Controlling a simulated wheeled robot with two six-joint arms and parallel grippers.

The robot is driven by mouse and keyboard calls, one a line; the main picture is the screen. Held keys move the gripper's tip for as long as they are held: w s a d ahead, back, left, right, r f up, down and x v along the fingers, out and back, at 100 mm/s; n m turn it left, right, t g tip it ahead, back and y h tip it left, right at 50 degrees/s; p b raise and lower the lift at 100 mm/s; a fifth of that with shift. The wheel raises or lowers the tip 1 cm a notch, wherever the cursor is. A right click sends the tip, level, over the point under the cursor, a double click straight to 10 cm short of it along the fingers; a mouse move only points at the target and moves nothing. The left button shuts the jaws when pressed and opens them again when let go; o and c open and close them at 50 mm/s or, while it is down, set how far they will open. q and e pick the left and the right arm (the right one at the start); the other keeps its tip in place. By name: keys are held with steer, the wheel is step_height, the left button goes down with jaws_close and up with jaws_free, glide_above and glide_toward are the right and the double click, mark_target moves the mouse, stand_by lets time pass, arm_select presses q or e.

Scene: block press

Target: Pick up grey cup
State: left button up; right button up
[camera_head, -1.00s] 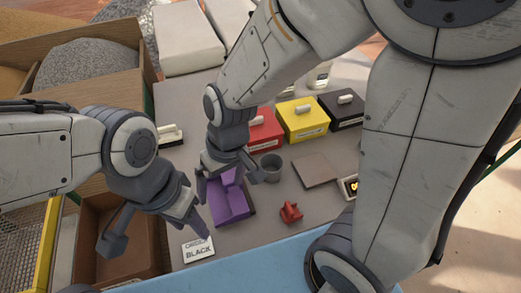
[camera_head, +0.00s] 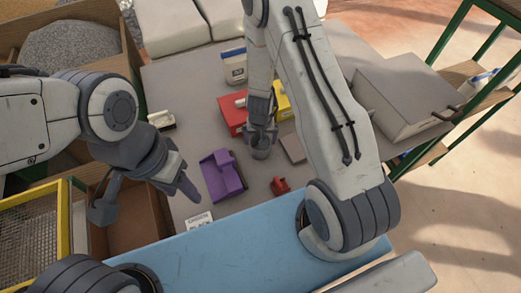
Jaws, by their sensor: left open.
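The grey cup (camera_head: 260,154) stands on the grey table, partly hidden under my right gripper (camera_head: 262,143). My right gripper points down at the cup, with its fingers at the cup's upper part. I cannot tell whether they touch or grip it. My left gripper (camera_head: 147,196) is open and empty over the brown box at the left, well away from the cup.
A purple press-like block (camera_head: 222,175) stands left of the cup, and a small red object (camera_head: 280,185) lies in front. Red (camera_head: 232,115) and yellow (camera_head: 283,108) boxes stand behind. A card reading BLACK (camera_head: 199,222) lies near the front edge.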

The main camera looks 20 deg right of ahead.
steer(key=shift+w+d+f+b, duration=0.15)
steer(key=shift+f+b, duration=0.2)
steer(key=shift+f, duration=0.55)
steer(key=shift+w+a+f+b, duration=0.1)
steer(key=shift+f+b, duration=0.2)
steer(key=shift+f, duration=0.65)
steer(key=shift+w+d+f+b, duration=0.15)
steer(key=shift+f+b, duration=0.2)
steer(key=shift+f, duration=0.55)
steer(key=shift+a, duration=0.1)
steer(key=c, duration=1)
steer(key=shift+r, duration=0.1)
